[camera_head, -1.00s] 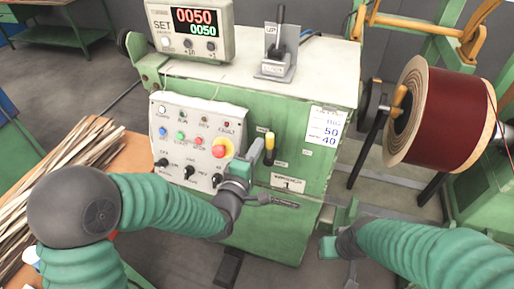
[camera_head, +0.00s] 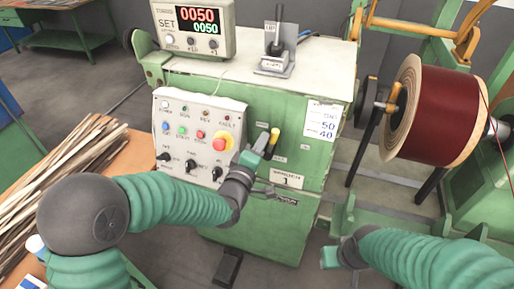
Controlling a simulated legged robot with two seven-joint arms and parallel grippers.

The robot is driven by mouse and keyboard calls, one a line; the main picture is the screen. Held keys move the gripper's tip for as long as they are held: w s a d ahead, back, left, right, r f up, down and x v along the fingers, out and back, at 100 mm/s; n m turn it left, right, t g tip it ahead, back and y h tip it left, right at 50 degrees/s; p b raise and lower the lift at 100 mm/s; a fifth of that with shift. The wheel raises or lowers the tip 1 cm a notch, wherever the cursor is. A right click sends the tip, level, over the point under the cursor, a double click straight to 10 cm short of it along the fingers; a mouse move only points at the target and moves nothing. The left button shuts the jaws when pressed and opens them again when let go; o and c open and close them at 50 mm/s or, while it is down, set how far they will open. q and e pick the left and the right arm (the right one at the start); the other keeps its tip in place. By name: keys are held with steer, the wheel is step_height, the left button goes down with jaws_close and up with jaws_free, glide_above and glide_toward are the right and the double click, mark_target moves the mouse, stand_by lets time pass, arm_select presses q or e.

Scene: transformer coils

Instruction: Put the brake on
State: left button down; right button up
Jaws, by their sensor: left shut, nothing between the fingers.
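The lever's lower part is partly hidden by the gripper. My right gripper (camera_head: 330,257) is low, right of the cabinet and away from the lever; its fingers are too small to judge.
The control panel (camera_head: 172,146) with a red emergency button (camera_head: 221,141) is close left of my left gripper. A black lever (camera_head: 277,35) stands on the cabinet top, near the counter display (camera_head: 195,28). A dark red coil (camera_head: 437,115) is at the right. Wooden strips (camera_head: 65,170) lie at the left.

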mark_target(275, 139)
arm_select(q)
steer(key=shift+s+d+m+b, duration=0.25)
steer(key=shift+s+d+m, duration=0.05)
steer(key=shift+d+m, duration=0.2)
steer(key=shift+s+d+m+b, duration=0.25)
steer(key=shift+d+m, duration=0.25)
steer(key=shift+d+m+b, duration=0.3)
steer(key=shift+d+m, duration=0.1)
steer(key=d+m+b, duration=0.1)
steer(key=d+f+m+b, duration=0.1)
steer(key=m, duration=0.1)
steer(key=s+d+f+m+b, duration=0.1)
steer(key=m+b, duration=0.1)
steer(key=shift+d+f, duration=0.15)
steer(key=shift+d, duration=0.2)
arm_select(e)
steer(key=s+x, duration=0.1)
steer(key=x, duration=0.5)
steer(key=shift+s+d+f, duration=0.2)
steer(key=shift+s, duration=0.35)
arm_select(q)
steer(key=shift+s+f, duration=0.1)
steer(key=shift+f, duration=0.05)
arm_select(e)
steer(key=shift+a, duration=0.1)
arm_select(q)
steer(key=shift+f, duration=0.1)
arm_select(e)
steer(key=shift+s, duration=0.1)
